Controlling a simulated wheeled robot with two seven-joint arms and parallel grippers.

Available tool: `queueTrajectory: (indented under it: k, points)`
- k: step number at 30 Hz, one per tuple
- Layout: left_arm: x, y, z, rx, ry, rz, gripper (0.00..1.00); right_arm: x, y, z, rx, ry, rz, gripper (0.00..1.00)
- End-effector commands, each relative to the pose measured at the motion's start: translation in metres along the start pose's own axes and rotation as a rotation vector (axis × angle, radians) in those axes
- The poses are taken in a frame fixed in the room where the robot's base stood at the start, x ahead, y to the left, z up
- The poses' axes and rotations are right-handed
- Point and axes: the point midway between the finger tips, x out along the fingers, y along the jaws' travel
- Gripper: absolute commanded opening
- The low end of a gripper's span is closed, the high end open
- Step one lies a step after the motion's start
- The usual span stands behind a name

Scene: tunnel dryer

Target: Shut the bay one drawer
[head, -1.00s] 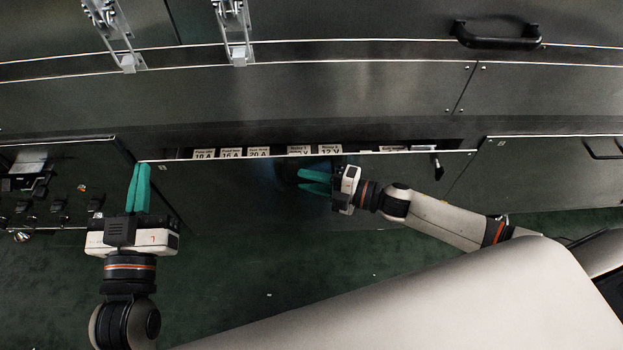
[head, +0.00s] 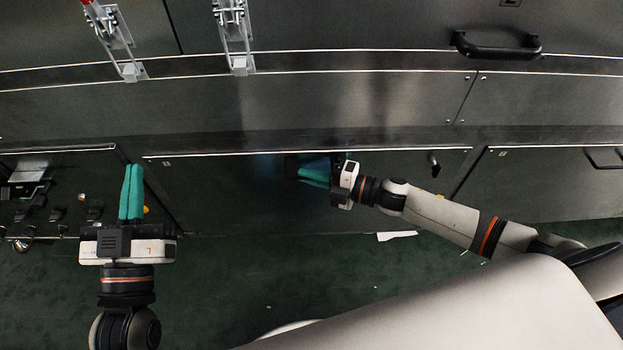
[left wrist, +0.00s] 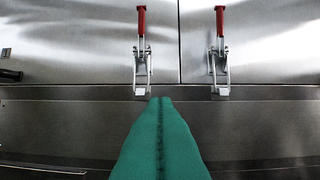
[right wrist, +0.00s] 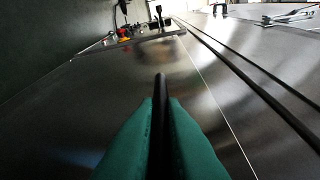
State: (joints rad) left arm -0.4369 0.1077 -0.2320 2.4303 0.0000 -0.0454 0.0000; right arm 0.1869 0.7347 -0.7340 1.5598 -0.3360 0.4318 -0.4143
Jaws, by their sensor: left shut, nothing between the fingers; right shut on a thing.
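The drawer front (head: 230,195) is a wide dark metal panel below the machine's long ledge, in the middle of the head view. Its top edge lies close against the cabinet, with no drawer contents showing; I cannot tell if it is fully flush. My right gripper (head: 303,176) is at the panel's middle, shut on a dark bar handle (right wrist: 161,105), which shows between the green fingers in the right wrist view. The rest of the handle is hidden. My left gripper (head: 131,168) is shut and empty, left of the drawer front, fingers pointing toward the cabinet.
Two toggle clamps (head: 130,70) (head: 241,65) hang above at the upper left. A control panel (head: 40,195) with switches is at the left. A black handle (head: 497,45) is at the upper right. A neighbouring panel (head: 550,185) adjoins on the right.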

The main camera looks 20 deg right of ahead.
Motion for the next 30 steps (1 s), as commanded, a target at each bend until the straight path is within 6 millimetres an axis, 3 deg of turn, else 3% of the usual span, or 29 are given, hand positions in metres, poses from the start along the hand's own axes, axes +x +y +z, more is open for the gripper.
queueTrajectory:
  k: [1,3,6,17,30]
  points:
    - [0.000,0.000,0.000,0.000,0.001,0.000,0.00,0.000,-0.003,-0.006,-0.004,0.014,-0.002,0.00]
    - [0.000,0.000,0.000,0.000,0.001,0.000,0.00,0.000,-0.003,-0.006,-0.004,0.014,-0.002,0.18]
    - [0.000,0.000,0.000,0.000,0.001,0.000,0.00,0.000,-0.003,-0.005,-0.003,0.011,-0.002,0.30]
    - [0.001,0.000,-0.001,0.001,0.017,0.001,0.00,-0.008,-0.001,-0.003,-0.001,0.009,0.001,0.30]
    - [-0.016,0.009,-0.054,0.010,0.388,0.022,0.00,-0.093,-0.002,-0.002,-0.001,0.009,0.003,0.30]
